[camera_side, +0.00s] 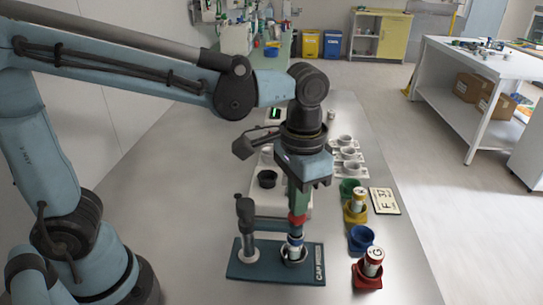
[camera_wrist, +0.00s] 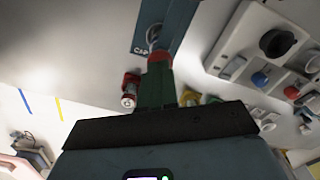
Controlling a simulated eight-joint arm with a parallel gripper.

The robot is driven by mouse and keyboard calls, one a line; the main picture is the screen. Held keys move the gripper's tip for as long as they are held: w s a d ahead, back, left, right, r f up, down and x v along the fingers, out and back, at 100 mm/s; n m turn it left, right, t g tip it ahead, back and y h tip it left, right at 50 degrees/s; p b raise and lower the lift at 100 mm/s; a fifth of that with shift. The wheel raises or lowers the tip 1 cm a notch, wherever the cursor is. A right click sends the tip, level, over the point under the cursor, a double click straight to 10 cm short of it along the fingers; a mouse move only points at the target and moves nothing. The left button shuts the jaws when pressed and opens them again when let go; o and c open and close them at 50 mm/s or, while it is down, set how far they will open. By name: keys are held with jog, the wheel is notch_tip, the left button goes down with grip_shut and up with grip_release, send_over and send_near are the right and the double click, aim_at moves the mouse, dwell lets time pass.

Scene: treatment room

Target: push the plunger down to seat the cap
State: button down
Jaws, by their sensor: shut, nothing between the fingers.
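A teal capping station (camera_side: 245,271) marked "CAP" lies on the bench, with a dark post (camera_side: 246,222) at its left. At its right, a white-and-blue vial or plunger piece (camera_side: 294,241) stands upright in a round seat (camera_side: 293,257).
Right of the station, a red holder (camera_side: 366,279) bears a white vial marked "G". Behind it are a blue holder (camera_side: 361,239), a yellow holder (camera_side: 356,216) with a vial, and a green holder (camera_side: 348,188). A sign (camera_side: 384,201) lies beside them. The front right bench is clear.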

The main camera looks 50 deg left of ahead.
jog(key=shift+f, duration=0.65)
dwell(0.4)
jog(key=shift+r, duration=0.1)
notch_tip(320, 180, up, 8)
dwell(1.0)
jog(key=s+a+f+n+t, duration=0.1)
jog(key=a+f+t, duration=0.2)
jog(key=a, duration=0.3)
jog(key=s+a+f+n+t, duration=0.1)
jog(key=a+f+n+t, duration=0.1)
jog(key=a+f+t, duration=0.2)
jog(key=a, duration=0.3)
jog(key=shift+s+a+f, duration=0.15)
jog(key=shift+a, duration=0.15)
dwell(0.5)
